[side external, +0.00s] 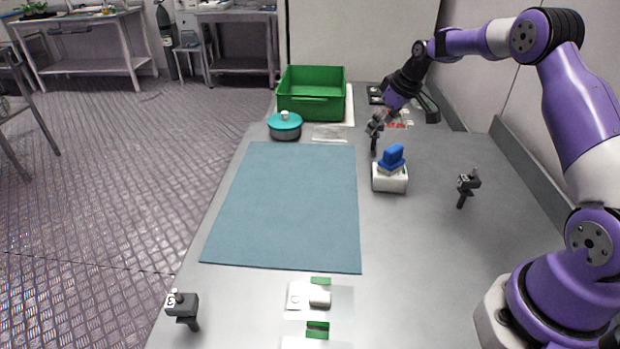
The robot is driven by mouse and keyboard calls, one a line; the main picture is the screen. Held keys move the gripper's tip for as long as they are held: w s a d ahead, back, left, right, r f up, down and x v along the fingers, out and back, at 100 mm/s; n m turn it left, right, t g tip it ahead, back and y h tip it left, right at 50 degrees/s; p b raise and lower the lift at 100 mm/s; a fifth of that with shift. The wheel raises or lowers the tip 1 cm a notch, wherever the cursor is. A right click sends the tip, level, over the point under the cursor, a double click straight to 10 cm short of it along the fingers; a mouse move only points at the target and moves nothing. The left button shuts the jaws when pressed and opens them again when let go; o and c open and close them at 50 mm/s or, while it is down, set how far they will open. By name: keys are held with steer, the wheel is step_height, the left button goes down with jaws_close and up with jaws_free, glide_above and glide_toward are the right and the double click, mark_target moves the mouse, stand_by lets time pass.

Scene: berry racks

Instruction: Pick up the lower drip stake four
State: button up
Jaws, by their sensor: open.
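Several small dark grey drip stakes with blocky heads show in the side external view. One stands at the front left (182,308), with a pale mark on its head that I cannot read surely. Another (467,187) stands on the right of the bench. A third dark upright shape (373,144) is just behind the blue-topped block, below my wrist. I cannot tell which one is number four. My gripper (377,121) is open at the far end of the bench, close to that third shape. Their small dark parts overlap, so contact is unclear.
A white block with a blue top (393,157) stands mid-bench. A green crate (312,111) and a teal-lidded round pot (285,125) are at the back left. A blue-grey mat (290,205) lies bare. Clear holders with white and green parts (318,297) lie in front.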

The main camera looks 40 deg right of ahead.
mark_target(375, 136)
steer(key=x, duration=0.3)
steer(key=shift+w+f, duration=0.15)
steer(key=shift+f, duration=0.2)
steer(key=c, duration=1.1)
steer(key=shift+c, duration=0.2)
steer(key=shift+r, duration=0.1)
